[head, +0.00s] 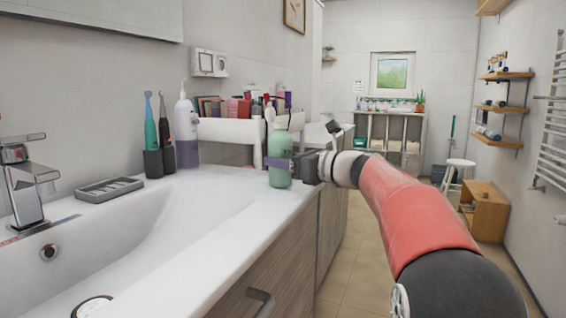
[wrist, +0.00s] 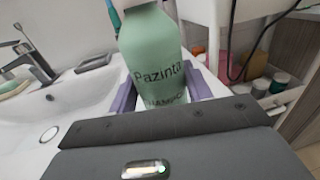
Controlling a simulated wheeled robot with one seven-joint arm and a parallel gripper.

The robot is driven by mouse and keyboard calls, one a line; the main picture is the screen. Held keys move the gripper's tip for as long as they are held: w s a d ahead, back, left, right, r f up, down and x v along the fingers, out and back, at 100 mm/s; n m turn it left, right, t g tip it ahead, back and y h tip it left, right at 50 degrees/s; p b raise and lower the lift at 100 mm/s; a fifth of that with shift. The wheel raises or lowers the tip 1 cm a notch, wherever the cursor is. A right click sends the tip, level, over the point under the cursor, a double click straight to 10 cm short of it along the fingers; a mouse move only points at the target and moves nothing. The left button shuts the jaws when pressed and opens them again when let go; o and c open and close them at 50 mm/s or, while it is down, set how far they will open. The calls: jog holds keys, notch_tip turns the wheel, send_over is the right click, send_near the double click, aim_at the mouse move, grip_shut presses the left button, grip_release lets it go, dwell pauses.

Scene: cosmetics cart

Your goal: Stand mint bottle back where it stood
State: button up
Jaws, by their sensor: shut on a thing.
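The mint bottle (head: 280,158) is upright at the right end of the white sink counter, near its front corner. In the wrist view the bottle (wrist: 152,62) shows its dark "Pazinta" label, and its top is cut off by the frame. My gripper (head: 279,163) reaches in from the right and is shut around the bottle, with a purple finger pad (wrist: 122,100) on either side of it. I cannot tell whether the bottle's base touches the counter.
A white cart (head: 232,130) with colourful cosmetics stands just behind the bottle. A clear purple-filled bottle (head: 186,135), electric toothbrushes (head: 150,135) and a grey soap tray (head: 109,188) stand to the left. The basin (head: 130,235) lies at front left. The counter (head: 215,180) left of the bottle is bare.

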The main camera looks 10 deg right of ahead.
jog(key=shift+f, duration=0.1)
jog(key=o, duration=1)
jog(key=shift+s+d, duration=0.1)
jog(key=shift+d, duration=0.05)
jog(key=v, duration=1.1)
jog(key=shift+s+d+b, duration=0.2)
jog(key=shift+s+b, duration=0.05)
jog(key=shift+b, duration=0.1)
